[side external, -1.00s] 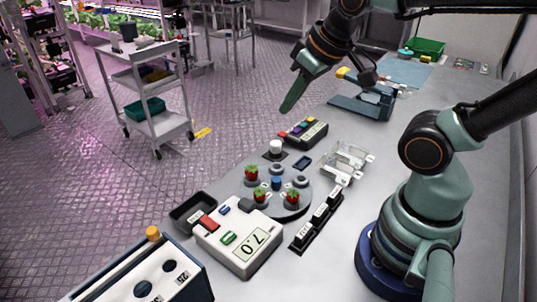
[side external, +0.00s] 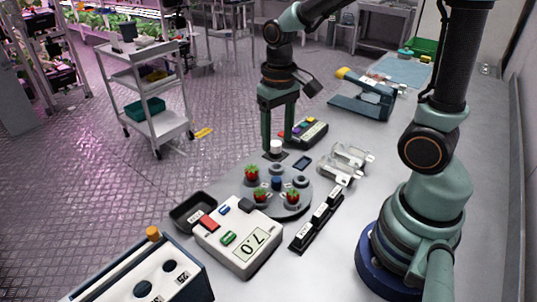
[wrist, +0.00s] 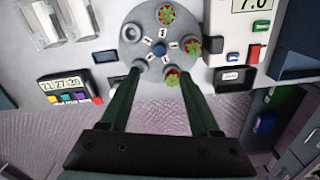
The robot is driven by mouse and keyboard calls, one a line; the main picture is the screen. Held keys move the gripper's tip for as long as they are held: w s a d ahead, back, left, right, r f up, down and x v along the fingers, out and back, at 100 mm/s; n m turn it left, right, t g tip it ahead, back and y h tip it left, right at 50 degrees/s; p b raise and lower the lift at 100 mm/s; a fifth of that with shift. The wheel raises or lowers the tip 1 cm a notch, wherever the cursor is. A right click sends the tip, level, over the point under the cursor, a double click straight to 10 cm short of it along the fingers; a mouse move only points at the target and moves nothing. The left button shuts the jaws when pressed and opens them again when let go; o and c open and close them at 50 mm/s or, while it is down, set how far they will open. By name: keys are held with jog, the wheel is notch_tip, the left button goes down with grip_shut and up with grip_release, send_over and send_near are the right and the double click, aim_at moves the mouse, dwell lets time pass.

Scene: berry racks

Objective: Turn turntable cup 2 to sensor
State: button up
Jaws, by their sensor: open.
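The turntable (side external: 283,210) is a round grey disc with a blue hub (side external: 276,183). Strawberries sit in three of its cups, one at the back left (side external: 250,172) and two along the front. Other ring-like cups look empty, such as one in the wrist view (wrist: 130,32). Labels on the disc are too small to read surely. A white cylinder (side external: 277,147) stands on a dark base just behind the disc; I cannot tell whether it is the sensor. My gripper (side external: 277,148) is open, pointing down, its fingers either side of this cylinder in the side view, holding nothing.
The white meter reading 7.0 (side external: 238,243) and a black tray (side external: 192,211) stand at the front left. A keypad timer (side external: 308,132) is behind, clear containers (side external: 346,160) to the right. A black labelled rack (side external: 317,221) lies by the disc's right edge.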

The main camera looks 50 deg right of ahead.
aim_at(277, 179)
notch_tip(277, 179, down, 12)
jog(key=shift+f, duration=0.1)
dwell(0.5)
grip_shut()
dwell(1.4)
